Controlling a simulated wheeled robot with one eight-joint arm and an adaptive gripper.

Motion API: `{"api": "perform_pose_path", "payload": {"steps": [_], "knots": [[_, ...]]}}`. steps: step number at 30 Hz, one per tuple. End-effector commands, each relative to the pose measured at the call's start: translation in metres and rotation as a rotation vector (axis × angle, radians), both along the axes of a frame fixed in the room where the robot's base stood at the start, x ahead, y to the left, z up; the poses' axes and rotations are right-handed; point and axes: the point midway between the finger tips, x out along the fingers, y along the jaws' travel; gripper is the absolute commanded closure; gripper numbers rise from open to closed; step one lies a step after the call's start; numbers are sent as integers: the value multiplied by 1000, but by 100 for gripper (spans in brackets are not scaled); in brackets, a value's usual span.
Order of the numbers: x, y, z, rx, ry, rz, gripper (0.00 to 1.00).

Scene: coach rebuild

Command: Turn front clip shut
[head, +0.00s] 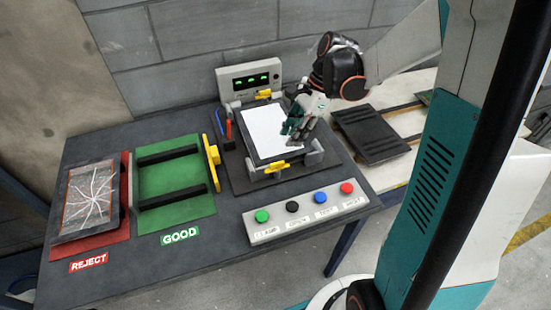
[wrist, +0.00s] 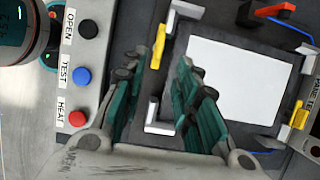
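The front clip (head: 276,168) is a small yellow piece at the front edge of the dark test fixture (head: 240,184). In the wrist view the same clip (wrist: 157,46) lies just beyond the fingertips, near the gap between them. A second yellow clip (head: 264,95) sits at the back edge, and it also shows in the wrist view (wrist: 299,116). A white pane (head: 265,130) lies in the fixture. My gripper (head: 291,131) hangs over the pane's right side. Its two fingers (wrist: 160,68) are spread with nothing between them. Contact with the clip cannot be told.
A button box (head: 305,222) with several coloured buttons stands in front of the fixture. A tester with green lights (head: 249,79) stands behind. Left are a green GOOD pad (head: 175,178) and a cracked pane (head: 90,198) on the red REJECT pad (head: 123,222). Metal corner brackets (head: 315,152) flank the pane.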

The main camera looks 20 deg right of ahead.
Motion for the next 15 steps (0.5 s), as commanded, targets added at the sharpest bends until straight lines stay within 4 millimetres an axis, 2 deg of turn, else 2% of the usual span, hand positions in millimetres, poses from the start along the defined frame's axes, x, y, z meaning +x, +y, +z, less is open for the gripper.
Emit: {"api": "perform_pose_path", "payload": {"steps": [1,9,15], "knots": [[0,4,-12,0,0,2,72],[1,25,-61,0,-2,3,72],[1,37,-88,0,-2,3,72]]}}
